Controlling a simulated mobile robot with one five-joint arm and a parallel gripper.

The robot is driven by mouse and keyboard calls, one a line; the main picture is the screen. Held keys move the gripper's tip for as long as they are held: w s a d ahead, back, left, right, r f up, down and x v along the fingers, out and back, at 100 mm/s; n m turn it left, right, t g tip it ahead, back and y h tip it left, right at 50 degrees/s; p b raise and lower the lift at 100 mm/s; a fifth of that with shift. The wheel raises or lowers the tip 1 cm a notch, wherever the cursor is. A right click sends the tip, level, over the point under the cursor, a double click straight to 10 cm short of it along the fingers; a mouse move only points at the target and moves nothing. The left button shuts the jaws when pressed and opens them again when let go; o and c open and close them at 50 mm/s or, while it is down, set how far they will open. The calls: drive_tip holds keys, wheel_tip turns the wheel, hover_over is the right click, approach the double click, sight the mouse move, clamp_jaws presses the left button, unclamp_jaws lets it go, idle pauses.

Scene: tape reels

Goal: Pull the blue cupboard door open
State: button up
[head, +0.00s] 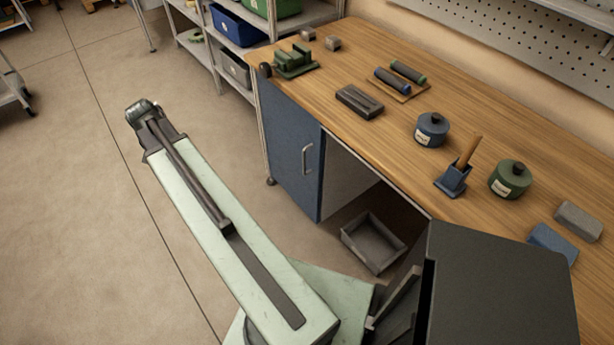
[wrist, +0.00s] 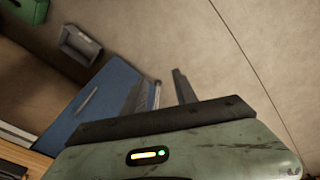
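The blue cupboard door (head: 285,145) is under the left end of the wooden workbench in the head view. It looks shut, in line with the bench front. Its pale vertical bar handle (head: 307,158) is near the right edge. In the wrist view the door (wrist: 112,88) is left of the fingers, with its handle (wrist: 86,100) clear of them. My gripper (wrist: 160,78) has its two dark fingers apart with nothing held between them. It is apart from the handle; its exact distance to the door is hard to tell. I cannot make out the fingers in the head view.
A grey open bin (head: 374,243) stands on the floor in the open bay right of the door. The workbench (head: 395,130) carries tins, blocks and tools. A shelf rack (head: 215,45) stands behind its left end. The floor left of the door is clear beyond my arm.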

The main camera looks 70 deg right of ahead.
drive_tip(key=s+d+f+m+g+b, duration=0.1)
drive_tip(key=s+d+f+m+b, duration=0.4)
drive_tip(key=d, duration=0.4)
drive_tip(key=s+d+f+m+b, duration=0.2)
drive_tip(key=s+d+f, duration=0.4)
drive_tip(key=d, duration=0.4)
drive_tip(key=s+d+f+m+g+h+b, duration=0.1)
drive_tip(key=s+d+f+m+g+b, duration=0.15)
drive_tip(key=s+d+m+b, duration=0.75)
drive_tip(key=s+d+f+n, duration=0.1)
drive_tip(key=s+f, duration=0.1)
drive_tip(key=s+d+f+n+b, duration=0.1)
drive_tip(key=s+f, duration=0.2)
drive_tip(key=s+d+f+n+b, duration=0.1)
drive_tip(key=s+f, duration=0.2)
drive_tip(key=shift+s+d+t, duration=0.15)
drive_tip(key=shift+d+t, duration=0.1)
drive_tip(key=shift+t, duration=0.1)
drive_tip(key=shift+r, duration=0.1)
drive_tip(key=shift+c, duration=0.3)
clamp_jaws()
